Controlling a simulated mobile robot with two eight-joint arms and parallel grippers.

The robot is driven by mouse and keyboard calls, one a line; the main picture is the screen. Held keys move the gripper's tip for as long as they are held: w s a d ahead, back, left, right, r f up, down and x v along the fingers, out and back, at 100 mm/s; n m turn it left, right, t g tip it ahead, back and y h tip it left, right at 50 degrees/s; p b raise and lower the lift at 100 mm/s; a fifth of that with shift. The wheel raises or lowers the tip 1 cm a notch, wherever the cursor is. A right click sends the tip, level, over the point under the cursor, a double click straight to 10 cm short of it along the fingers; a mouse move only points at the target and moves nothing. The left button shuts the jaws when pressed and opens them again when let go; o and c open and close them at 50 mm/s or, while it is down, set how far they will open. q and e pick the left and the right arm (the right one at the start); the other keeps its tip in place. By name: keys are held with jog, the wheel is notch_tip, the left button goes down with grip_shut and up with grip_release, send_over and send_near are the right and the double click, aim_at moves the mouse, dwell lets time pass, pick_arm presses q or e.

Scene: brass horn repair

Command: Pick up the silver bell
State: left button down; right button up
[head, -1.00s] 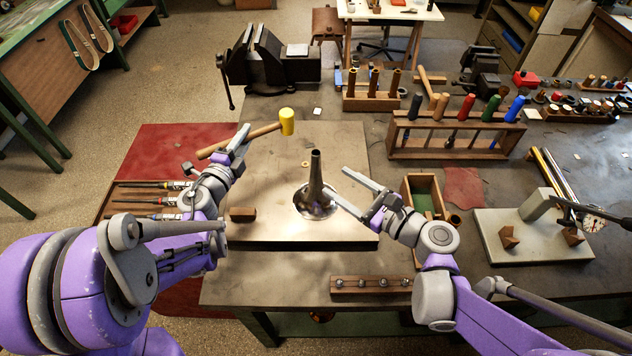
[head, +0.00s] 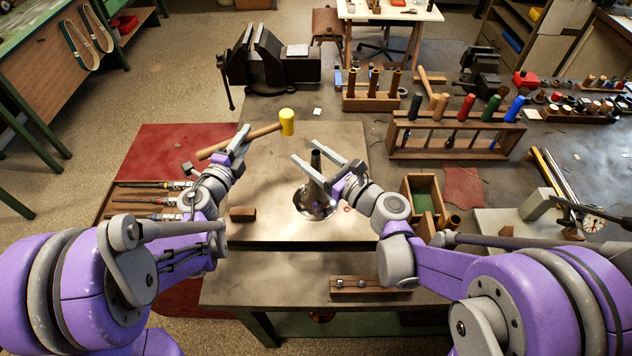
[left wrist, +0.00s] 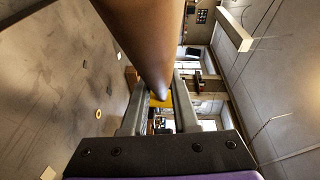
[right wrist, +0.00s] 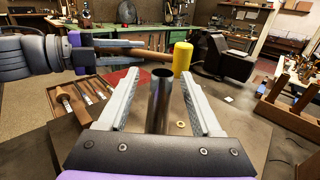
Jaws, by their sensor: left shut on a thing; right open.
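The silver bell (head: 311,203) stands on the pale work board with its wide flare down and its narrow tube up. My right gripper (head: 310,158) is open, its two fingers on either side of the bell's tube. In the right wrist view the bell's tube (right wrist: 161,100) rises between the open fingers (right wrist: 160,95), with gaps visible beside it. My left gripper (head: 233,148) is shut on the wooden handle of a yellow-headed mallet (head: 287,122), held over the left of the board. In the left wrist view the mallet handle (left wrist: 145,35) fills the space between the fingers.
A small brown block (head: 243,214) sits on the board (head: 270,225) left of the bell. A green-lined wooden box (head: 424,200) stands to the right, and a rack of coloured handles (head: 455,140) behind it. A vise (head: 270,65) stands at the back left.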

jog(key=shift+x, duration=0.9)
grip_shut()
dwell(0.7)
